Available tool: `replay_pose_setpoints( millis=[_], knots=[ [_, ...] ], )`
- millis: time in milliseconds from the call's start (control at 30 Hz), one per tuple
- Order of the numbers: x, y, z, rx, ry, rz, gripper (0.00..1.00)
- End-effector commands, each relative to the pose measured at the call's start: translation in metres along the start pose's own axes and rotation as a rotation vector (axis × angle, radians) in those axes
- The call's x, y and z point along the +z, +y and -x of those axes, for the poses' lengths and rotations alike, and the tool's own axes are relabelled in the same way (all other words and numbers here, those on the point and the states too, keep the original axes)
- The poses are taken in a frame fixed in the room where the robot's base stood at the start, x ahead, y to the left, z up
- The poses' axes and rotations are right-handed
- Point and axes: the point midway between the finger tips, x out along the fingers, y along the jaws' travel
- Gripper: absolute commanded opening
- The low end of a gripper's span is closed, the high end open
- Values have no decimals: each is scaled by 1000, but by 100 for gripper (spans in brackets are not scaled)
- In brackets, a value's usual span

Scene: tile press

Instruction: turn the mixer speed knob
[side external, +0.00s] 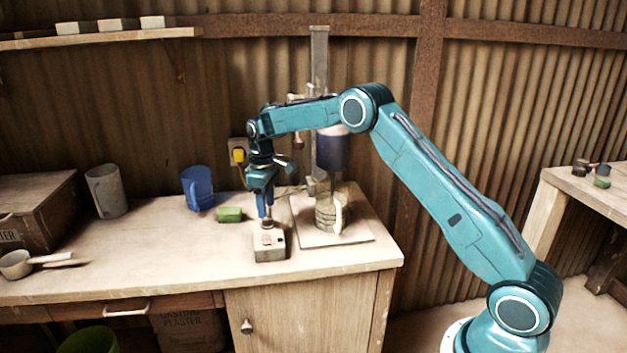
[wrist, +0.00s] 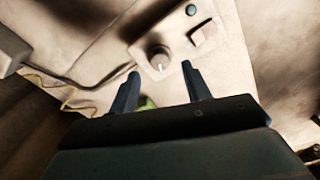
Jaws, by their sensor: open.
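A small beige control box (side external: 270,251) sits near the front of the bench. Its grey round speed knob (wrist: 159,58) shows in the wrist view with a pale pointer line. A dark round button (wrist: 191,10) and a pinkish square switch (wrist: 204,35) are on the same face. My gripper (side external: 265,215) points down over the knob end of the box. In the wrist view my gripper (wrist: 160,71) is open, with one finger on either side of the knob in the picture. A gap shows between each finger and the knob; whether the tips reach down around it I cannot tell.
The mixer stand (side external: 319,70) with its dark blue motor (side external: 332,152) stands just right, above a container (side external: 326,213) on a base plate (side external: 350,237).

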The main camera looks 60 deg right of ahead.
Motion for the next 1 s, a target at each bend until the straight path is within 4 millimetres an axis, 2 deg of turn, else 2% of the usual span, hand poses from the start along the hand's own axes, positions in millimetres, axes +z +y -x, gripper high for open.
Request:
replay_pose_setpoints(
  millis=[100,300,667,700,900,933,1000],
  knots=[
    [0,0,-16,-1,-2,0,48],
    [0,0,-32,0,-1,0,48],
    [0,0,-36,0,0,0,48],
    [0,0,-36,0,0,0,46],
    [0,0,-36,0,0,0,7],
    [0,0,-36,0,0,0,4],
    [0,0,-35,0,0,0,4]
  ],
)
